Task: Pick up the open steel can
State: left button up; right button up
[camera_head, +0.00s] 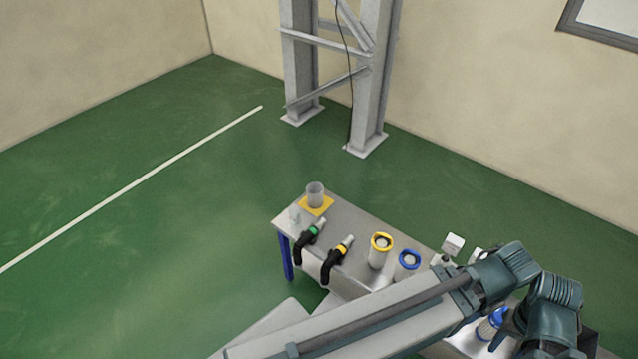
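A grey, open-topped can (315,193) stands upright on a yellow square pad (328,207) at the far left end of the steel table (350,222). Nothing touches it from above. One of my arms crosses the lower right of the view, well away from this can. Its wrist end bends down near the right edge. I cannot make out any gripper fingers. Two more cans stand mid-table, one with a yellow ring (380,250) and one with a blue ring (408,262). My arm partly hides the table's right part.
Two black-handled tools, one with a green band (312,232) and one with a yellow band (340,252), lie along the table's near edge. A blue-topped item (491,323) stands by my wrist. A steel column (370,90) rises behind. The floor left is clear.

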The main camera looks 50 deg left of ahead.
aim_at(314, 190)
jog(key=k+j, duration=0.1)
jog(key=j, duration=0.35)
jog(key=k+j, duration=0.1)
jog(key=j, duration=0.35)
jog(key=k+j, duration=0.15)
jog(key=j, duration=0.3)
jog(key=k+j+z, duration=0.1)
jog(key=j, duration=0.35)
jog(key=k+j, duration=0.1)
jog(key=j, duration=0.35)
